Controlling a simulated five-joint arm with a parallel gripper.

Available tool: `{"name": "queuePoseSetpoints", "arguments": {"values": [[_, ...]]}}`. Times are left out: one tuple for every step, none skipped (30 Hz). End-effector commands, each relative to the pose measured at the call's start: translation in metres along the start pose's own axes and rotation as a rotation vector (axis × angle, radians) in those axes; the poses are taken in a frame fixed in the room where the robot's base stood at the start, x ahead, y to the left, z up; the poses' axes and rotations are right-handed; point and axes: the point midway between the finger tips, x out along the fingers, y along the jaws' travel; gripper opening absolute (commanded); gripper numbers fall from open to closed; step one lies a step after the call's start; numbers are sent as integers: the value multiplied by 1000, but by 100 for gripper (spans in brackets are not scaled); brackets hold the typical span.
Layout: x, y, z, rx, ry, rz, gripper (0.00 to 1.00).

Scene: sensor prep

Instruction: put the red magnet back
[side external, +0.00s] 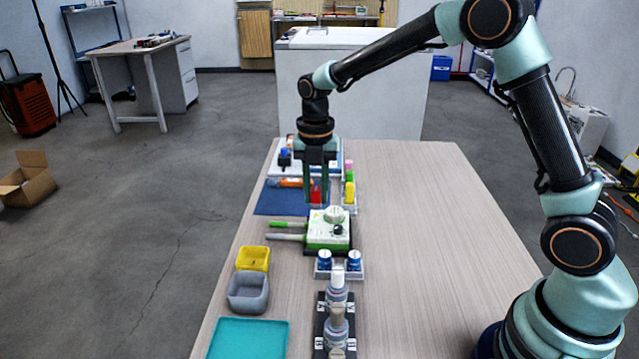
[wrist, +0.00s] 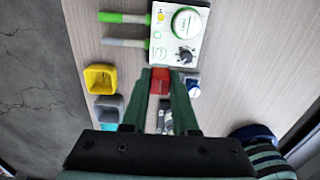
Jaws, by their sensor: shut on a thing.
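My gripper (side external: 317,196) is shut on the red magnet (side external: 316,192) and holds it above the table, near the blue mat. In the wrist view the red magnet (wrist: 160,82) shows between the two fingers (wrist: 161,78). A white and green device (side external: 325,232) with a knob and two side rods, one green and one grey, stands just in front of the gripper in the side view. The device also shows at the top of the wrist view (wrist: 172,28). I cannot tell the gap beneath the magnet.
The blue mat (side external: 278,203) has an orange item (side external: 290,183) at its back. A yellow bin (side external: 252,259), a grey bin (side external: 248,294) and a teal tray (side external: 248,342) line the left. Blue-capped bottles (side external: 353,261) and a black bottle rack (side external: 320,325) stand nearby. The table's right side is clear.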

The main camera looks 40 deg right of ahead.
Motion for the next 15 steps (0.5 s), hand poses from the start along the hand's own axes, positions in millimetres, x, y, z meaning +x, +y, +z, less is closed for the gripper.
{"name": "queuePoseSetpoints", "arguments": {"values": [[-5,4,-4,-4,-2,2,0],[-10,7,-7,-4,-3,4,0],[-17,12,-13,-6,-4,5,0],[-23,16,-18,-8,-5,6,0],[-30,20,-24,-8,-5,6,0],[-39,26,-32,-10,-5,7,0],[-45,29,-38,-9,-4,6,0],[-52,32,-44,-10,-5,7,0],[-60,36,-51,-9,-4,7,0],[-65,38,-57,-10,-4,5,0],[-70,40,-61,-9,-3,5,0],[-75,42,-67,-9,-3,5,0],[-78,43,-70,-8,-3,4,0],[-80,44,-72,-7,-2,3,0],[-79,45,-75,-6,-1,2,0]]}}
